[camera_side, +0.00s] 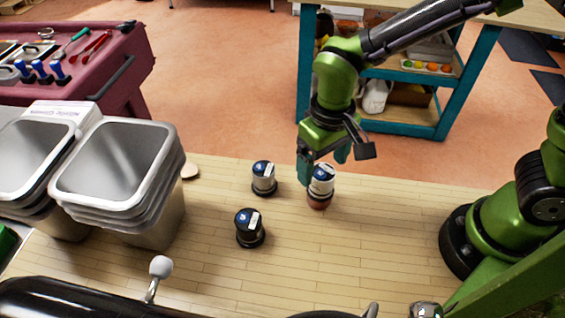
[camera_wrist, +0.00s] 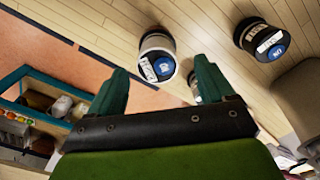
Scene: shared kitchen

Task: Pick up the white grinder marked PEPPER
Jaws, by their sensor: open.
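Three short grinders stand upright on the wooden table. A white-bodied grinder with a blue-and-white top and reddish-brown base (camera_side: 320,187) is right below my gripper (camera_side: 322,164). The wrist view shows a white-bodied grinder (camera_wrist: 158,58) just beyond my open, empty fingers (camera_wrist: 164,82), with the black one (camera_wrist: 263,40) at upper right. A third is mostly hidden behind a finger. I cannot read PEPPER on any label.
Stacked metal pans (camera_side: 125,170) stand at the table's left. A black rounded object (camera_side: 90,298) with a grey knob lies along the front edge. A shelf unit (camera_side: 440,110) stands beyond the table. The tabletop right of the grinders is clear.

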